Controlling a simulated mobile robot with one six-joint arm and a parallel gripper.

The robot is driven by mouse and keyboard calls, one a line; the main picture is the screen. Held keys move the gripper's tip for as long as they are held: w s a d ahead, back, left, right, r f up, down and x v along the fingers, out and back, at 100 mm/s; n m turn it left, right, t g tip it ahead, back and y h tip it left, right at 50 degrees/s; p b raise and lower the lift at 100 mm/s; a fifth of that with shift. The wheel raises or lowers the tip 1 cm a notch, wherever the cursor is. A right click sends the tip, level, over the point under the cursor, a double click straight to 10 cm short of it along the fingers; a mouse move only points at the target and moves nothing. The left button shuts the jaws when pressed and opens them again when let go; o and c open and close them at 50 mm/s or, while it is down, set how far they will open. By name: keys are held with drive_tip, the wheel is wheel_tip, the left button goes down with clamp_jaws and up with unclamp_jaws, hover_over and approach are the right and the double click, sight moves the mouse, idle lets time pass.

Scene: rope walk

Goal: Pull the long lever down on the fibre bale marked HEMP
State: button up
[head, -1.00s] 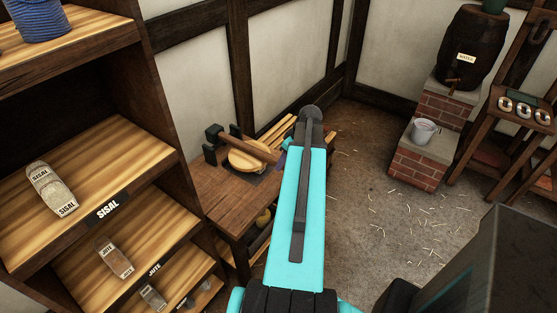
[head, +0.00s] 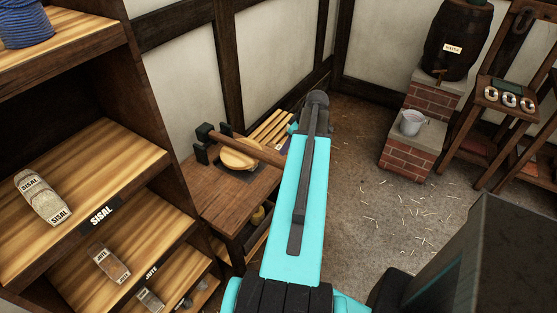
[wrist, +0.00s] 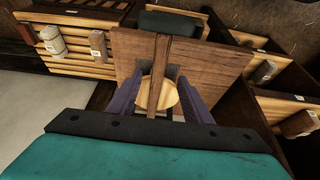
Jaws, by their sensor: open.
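A long dark wooden lever (head: 256,150) is hinged at a black bracket (head: 202,145) on a small wooden table (head: 235,195). It stands out over a round pale piece (head: 238,160) towards my arm. No HEMP mark is readable. In the wrist view the lever (wrist: 157,70) runs from the bracket at the top towards my palm, with the round piece (wrist: 167,97) beneath it. My gripper (wrist: 163,92) is open, its purple fingers apart on either side of the lever. I cannot tell whether they touch it. In the head view my arm hides most of the gripper and the lever's free end.
A shelf unit (head: 145,80) with SISAL and JUTE bundles stands close on the left. Pale slats (head: 272,128) lie behind the table. A barrel (head: 457,42) and a pail (head: 411,122) stand on brick steps at the back right. Straw-strewn floor (head: 390,215) is open.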

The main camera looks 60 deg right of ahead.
sight(278, 161)
drive_tip(key=shift+p+x, duration=1.95)
drive_tip(key=shift+x, duration=4.45)
drive_tip(key=shift+w, duration=0.1)
drive_tip(key=shift+c, duration=0.2)
clamp_jaws()
